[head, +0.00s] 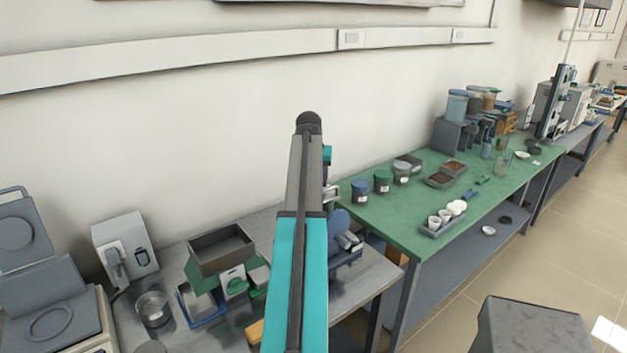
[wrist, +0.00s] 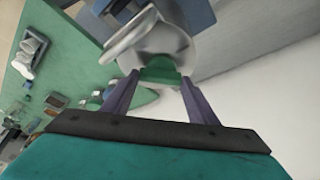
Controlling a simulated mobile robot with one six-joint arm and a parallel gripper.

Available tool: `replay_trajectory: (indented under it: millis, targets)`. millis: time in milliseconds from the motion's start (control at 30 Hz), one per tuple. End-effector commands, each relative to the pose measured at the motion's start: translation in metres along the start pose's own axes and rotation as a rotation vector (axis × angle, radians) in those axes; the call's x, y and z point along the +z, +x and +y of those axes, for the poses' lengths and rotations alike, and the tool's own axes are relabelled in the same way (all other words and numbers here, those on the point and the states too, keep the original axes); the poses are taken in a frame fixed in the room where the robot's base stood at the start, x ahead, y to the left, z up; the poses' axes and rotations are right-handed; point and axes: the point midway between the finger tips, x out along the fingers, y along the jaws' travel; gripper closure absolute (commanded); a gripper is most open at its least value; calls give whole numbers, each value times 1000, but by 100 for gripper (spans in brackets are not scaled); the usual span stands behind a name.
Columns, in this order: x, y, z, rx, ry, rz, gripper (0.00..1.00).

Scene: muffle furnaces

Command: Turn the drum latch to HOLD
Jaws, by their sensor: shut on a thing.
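In the wrist view, a shiny pale grey drum (wrist: 160,40) stands in front of a blue body (wrist: 197,12). A green piece (wrist: 160,74), apparently the drum latch, shows at the drum's lower edge. My gripper (wrist: 160,82) has its two dark purple fingers on either side of this green piece and is shut on it. Any HOLD marking is not readable. In the head view, my teal and grey arm hides most of this spot. A blue machine with a rounded part (head: 340,222) shows just right of the arm, on the grey bench.
The grey bench (head: 375,272) also holds a dark open box (head: 221,249), a metal pot (head: 152,309) and a grey device (head: 125,247). A green-topped bench (head: 410,225) with jars and small cups stands to the right. The floor (head: 560,235) beyond is mostly clear.

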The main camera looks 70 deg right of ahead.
Motion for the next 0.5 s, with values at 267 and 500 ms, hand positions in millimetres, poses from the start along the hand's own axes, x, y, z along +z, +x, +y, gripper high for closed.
replay_trajectory:
  millis: [267, 500]
  targets:
    - [3, 2, 7, -81, -209, -10, 69]
    - [2, 2, 9, -157, -391, -10, 69]
